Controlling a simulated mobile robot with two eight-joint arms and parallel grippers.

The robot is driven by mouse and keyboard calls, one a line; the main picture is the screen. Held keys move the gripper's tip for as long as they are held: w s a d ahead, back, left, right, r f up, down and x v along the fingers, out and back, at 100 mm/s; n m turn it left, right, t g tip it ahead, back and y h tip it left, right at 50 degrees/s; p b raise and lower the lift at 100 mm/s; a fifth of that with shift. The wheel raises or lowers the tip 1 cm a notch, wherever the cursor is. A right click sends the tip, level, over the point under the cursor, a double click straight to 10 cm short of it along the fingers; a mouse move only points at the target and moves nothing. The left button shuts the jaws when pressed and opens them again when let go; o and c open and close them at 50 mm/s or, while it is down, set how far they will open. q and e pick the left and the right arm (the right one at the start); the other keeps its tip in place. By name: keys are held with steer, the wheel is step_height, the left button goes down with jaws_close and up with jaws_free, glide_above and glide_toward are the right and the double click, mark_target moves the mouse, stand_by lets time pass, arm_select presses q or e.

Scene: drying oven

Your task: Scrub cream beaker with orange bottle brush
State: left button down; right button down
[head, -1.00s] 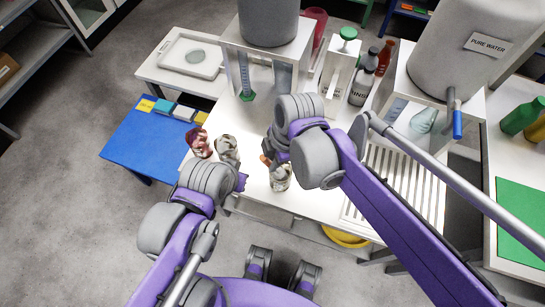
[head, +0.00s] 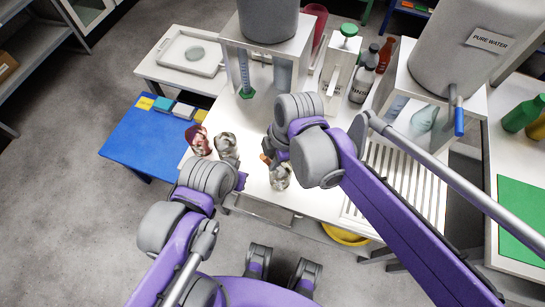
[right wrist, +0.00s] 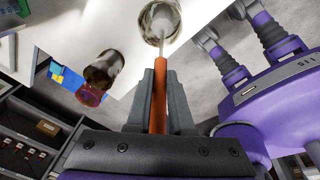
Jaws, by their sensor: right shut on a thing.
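My right gripper (right wrist: 160,75) is shut on the orange handle of the bottle brush (right wrist: 158,100). The brush's pale shaft runs into the mouth of a glass beaker (right wrist: 148,16), and its head is hidden inside. In the head view this beaker (head: 281,177) stands near the table's front edge, below my right gripper, and a bit of the orange handle (head: 265,158) shows. Its dirty glass makes a cream colour hard to confirm. My left gripper (head: 241,181) is just left of it, mostly hidden behind its wrist; its jaws cannot be made out.
A grey-stained beaker (head: 227,146) and a reddish-stained beaker (head: 199,141) stand to the left on the white table (head: 258,200). A slotted rack (head: 385,190) lies to the right. Bottles (head: 361,85) and a water tank (head: 450,60) stand behind.

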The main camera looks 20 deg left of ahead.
steer(key=shift+f+b, duration=0.5)
steer(key=shift+f, duration=0.25)
steer(key=shift+a, duration=0.1)
stand_by(0.3)
